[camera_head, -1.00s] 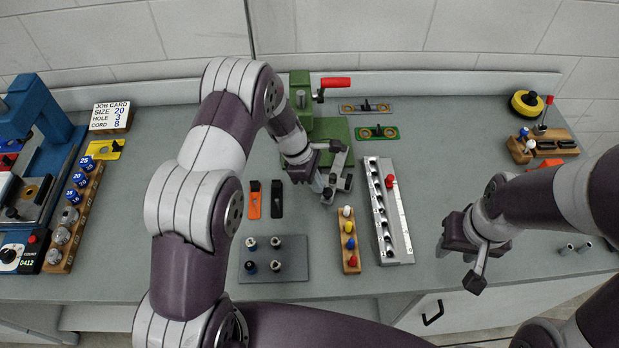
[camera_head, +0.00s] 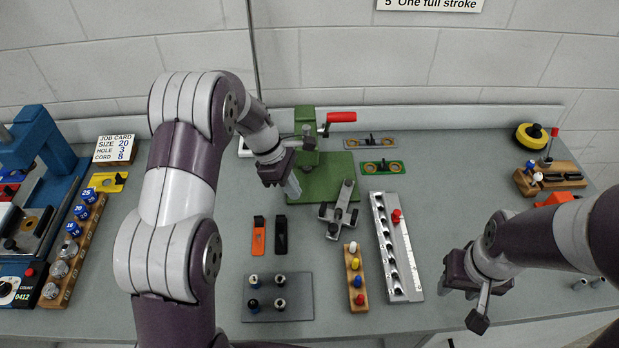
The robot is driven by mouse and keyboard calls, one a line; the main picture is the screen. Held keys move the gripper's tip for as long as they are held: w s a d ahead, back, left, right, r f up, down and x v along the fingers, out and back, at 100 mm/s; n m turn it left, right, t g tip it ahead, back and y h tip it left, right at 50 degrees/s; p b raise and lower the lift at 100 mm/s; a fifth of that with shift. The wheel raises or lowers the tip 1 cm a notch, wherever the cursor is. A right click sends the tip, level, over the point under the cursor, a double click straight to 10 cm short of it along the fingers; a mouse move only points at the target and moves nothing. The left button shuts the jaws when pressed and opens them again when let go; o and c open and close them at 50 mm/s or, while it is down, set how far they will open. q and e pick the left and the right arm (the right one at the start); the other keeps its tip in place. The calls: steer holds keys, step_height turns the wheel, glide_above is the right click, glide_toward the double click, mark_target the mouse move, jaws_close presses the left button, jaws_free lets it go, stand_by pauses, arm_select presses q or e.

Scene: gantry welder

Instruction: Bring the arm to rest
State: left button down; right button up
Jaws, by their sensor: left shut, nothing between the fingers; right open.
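My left arm reaches in from the left over the bench. Its gripper (camera_head: 292,188) is shut and empty, pointing down in front of the green press (camera_head: 322,180) with the red handle. A grey metal tool with knobs (camera_head: 338,212) lies on the bench to the right of the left gripper, apart from it. My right gripper (camera_head: 462,304) is open and empty over the front right of the bench, right of the slanted metal rail (camera_head: 408,270).
A rack with coloured pegs (camera_head: 356,278), a grey plate with studs (camera_head: 300,308) and orange and black clips (camera_head: 259,236) stand at the front middle. A blue machine (camera_head: 45,150) and job card (camera_head: 114,149) are left. A wooden stand (camera_head: 568,176) is at the back right.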

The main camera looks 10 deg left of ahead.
arm_select(q)
steer(key=s+a+r+m+y, duration=0.1)
steer(key=s+r+m+y, duration=0.1)
steer(key=s+m, duration=0.6)
steer(key=s+r+m+t+y, duration=0.1)
steer(key=s+r+m, duration=0.3)
steer(key=s+m, duration=0.5)
steer(key=shift+s+a+m+t+y, duration=0.35)
steer(key=shift+s+y, duration=0.35)
steer(key=shift+s, duration=0.4)
arm_select(e)
steer(key=shift+w+a, duration=0.2)
steer(key=shift+a, duration=0.05)
arm_select(q)
steer(key=shift+s, duration=0.2)
arm_select(e)
steer(key=shift+s, duration=0.15)
arm_select(q)
steer(key=shift+w, duration=0.15)
